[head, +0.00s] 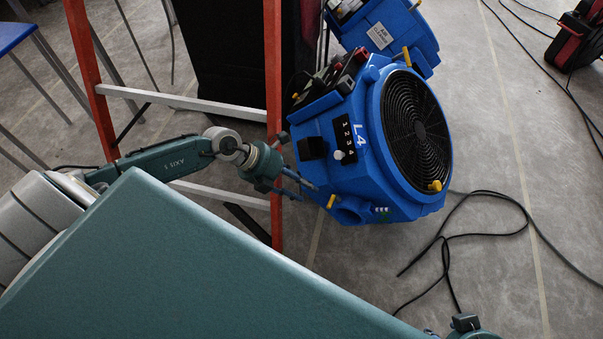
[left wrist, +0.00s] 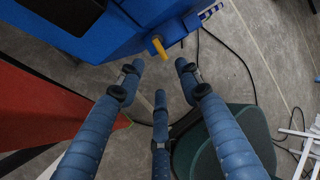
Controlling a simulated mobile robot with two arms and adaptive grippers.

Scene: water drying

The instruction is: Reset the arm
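My left arm comes in from the left in the head view, and its gripper (head: 308,189) is beside the lower left side of a blue fan (head: 330,125). In the left wrist view the gripper's blue-grey fingers (left wrist: 160,72) are spread apart with nothing between them, below the fan's blue housing (left wrist: 120,32) and a yellow knob (left wrist: 159,47). I cannot tell whether a finger touches the fan. At the bottom edge of the head view, a teal and black part, seemingly my right gripper (head: 468,326), is mostly cut off; its fingers do not show clearly.
An orange ladder (head: 92,75) with grey rungs stands close beside my left arm. A second blue machine labelled air cleaner (head: 405,28) is behind the fan. Black cable (head: 485,235) lies on the floor to the right. A red and black reel (head: 578,38) is at far right.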

